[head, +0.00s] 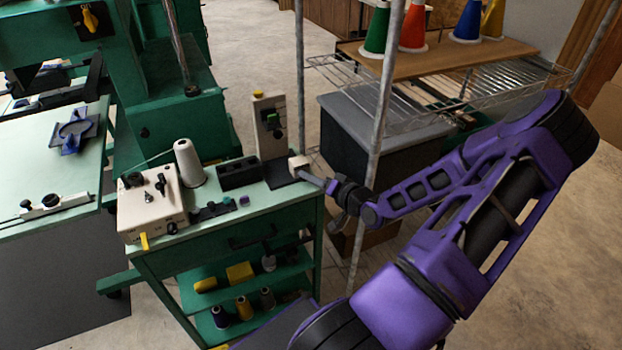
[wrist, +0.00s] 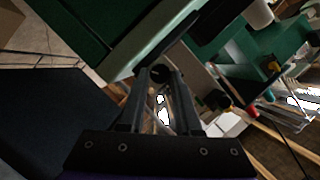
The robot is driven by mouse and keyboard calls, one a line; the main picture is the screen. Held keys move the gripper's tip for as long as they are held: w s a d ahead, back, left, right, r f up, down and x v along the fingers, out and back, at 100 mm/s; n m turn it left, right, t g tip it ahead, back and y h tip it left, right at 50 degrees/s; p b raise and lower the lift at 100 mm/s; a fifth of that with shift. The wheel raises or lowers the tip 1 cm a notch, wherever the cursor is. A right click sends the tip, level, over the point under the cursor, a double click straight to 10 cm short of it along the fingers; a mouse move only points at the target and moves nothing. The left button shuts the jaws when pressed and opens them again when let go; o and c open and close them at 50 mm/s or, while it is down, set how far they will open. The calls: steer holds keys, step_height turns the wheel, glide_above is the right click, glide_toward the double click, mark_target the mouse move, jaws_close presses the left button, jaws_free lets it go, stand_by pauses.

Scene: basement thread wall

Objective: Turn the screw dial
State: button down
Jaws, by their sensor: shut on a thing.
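The dial stand in the head view is a cream upright plate (head: 268,122) with a black base (head: 283,172) and a small yellow knob on top. It stands at the right end of the green cart. My gripper (head: 306,176) reaches it from the right, its tips at a small pale block on the stand's right side. In the wrist view, my gripper (wrist: 159,76) has its two fingers closed around a dark round screw dial (wrist: 158,72). The dial is mostly hidden behind the fingers, and its turn angle cannot be seen. In the head view the fingertips hide it.
The green cart (head: 230,212) carries a cream control box (head: 151,203), a white thread cone (head: 189,164) and a black block (head: 239,174). Open floor lies farther back.

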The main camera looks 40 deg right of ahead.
steer(key=n, duration=0.1)
steer(key=n+g+h+b, duration=0.1)
steer(key=shift+a+n, duration=0.2)
steer(key=shift+n, duration=0.2)
steer(key=n+h+b, duration=0.1)
steer(key=n+b, duration=0.1)
steer(key=shift+w+a+g+h+b, duration=0.1)
steer(key=shift+a+g+h+b, duration=0.1)
steer(key=shift+g+h+b, duration=0.15)
steer(key=n+h+b, duration=0.2)
steer(key=shift+a+r+n, duration=0.1)
steer(key=shift+a+n, duration=0.05)
steer(key=shift+n, duration=0.15)
steer(key=shift+n+g+h, duration=0.25)
steer(key=shift+n+h, duration=0.4)
steer(key=shift+n, duration=0.35)
steer(key=c, duration=0.9)
jaws_free()
